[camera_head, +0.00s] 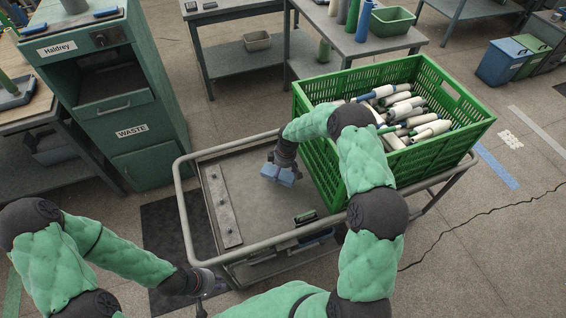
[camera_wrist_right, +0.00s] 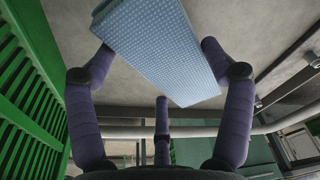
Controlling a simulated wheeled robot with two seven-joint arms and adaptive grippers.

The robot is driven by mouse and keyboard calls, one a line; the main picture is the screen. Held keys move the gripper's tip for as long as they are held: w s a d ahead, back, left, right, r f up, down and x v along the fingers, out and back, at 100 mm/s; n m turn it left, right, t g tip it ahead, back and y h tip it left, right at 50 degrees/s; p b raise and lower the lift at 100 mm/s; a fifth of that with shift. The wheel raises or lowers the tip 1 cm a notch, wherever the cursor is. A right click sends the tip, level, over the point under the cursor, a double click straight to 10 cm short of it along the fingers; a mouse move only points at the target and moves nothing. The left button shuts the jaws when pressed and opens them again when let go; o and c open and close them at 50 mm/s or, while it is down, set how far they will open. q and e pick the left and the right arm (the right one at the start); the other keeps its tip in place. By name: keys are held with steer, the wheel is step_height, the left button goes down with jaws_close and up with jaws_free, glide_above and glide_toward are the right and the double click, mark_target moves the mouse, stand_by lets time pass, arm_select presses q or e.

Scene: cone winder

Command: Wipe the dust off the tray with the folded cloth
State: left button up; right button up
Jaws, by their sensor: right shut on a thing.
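The folded blue cloth (camera_head: 278,174) is over the grey tray top of the cart (camera_head: 255,207), left of the green crate. My right gripper (camera_head: 284,160) is shut on it from above. In the right wrist view the cloth (camera_wrist_right: 158,45) lies between the purple-sleeved fingers, a flat textured block. I cannot tell whether its underside touches the tray. Dust on the tray is too faint to make out. My left gripper (camera_head: 213,287) is low at the cart's near left corner, away from the cloth; its fingers are too small to read.
A green crate (camera_head: 400,165) full of yarn cones fills the cart's right side. A metal strip (camera_head: 222,205) with knobs lies along the tray's left. A raised tube rail (camera_head: 186,215) borders the cart. A small dark item (camera_head: 305,217) sits at the near edge. A green waste cabinet (camera_head: 150,140) stands behind left.

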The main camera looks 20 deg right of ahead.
steer(key=shift+r+p, duration=0.8)
steer(key=shift+r, duration=0.9)
